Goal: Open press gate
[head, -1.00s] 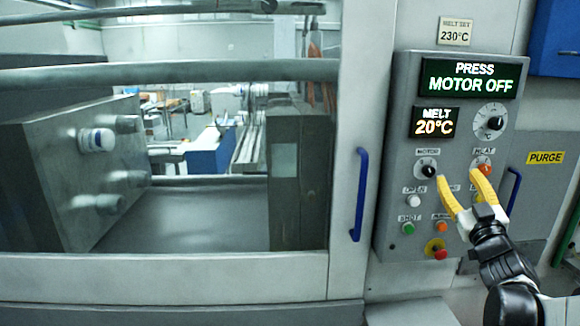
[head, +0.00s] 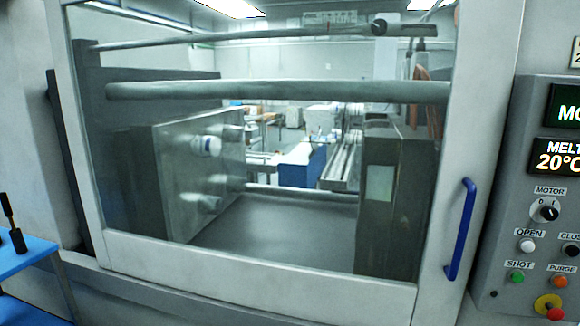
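The press gate is a large clear window in a pale frame (head: 260,275), and it stands closed across the front of the press. Its blue vertical handle (head: 461,230) is on the frame's right side. My gripper is not in view in the head view.
The control panel (head: 500,220) is right of the gate, cut off by the picture edge. It has a motor knob (head: 544,210), a white OPEN button (head: 526,246) and a green SHOT button (head: 517,277). A blue table (head: 25,258) stands at the lower left.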

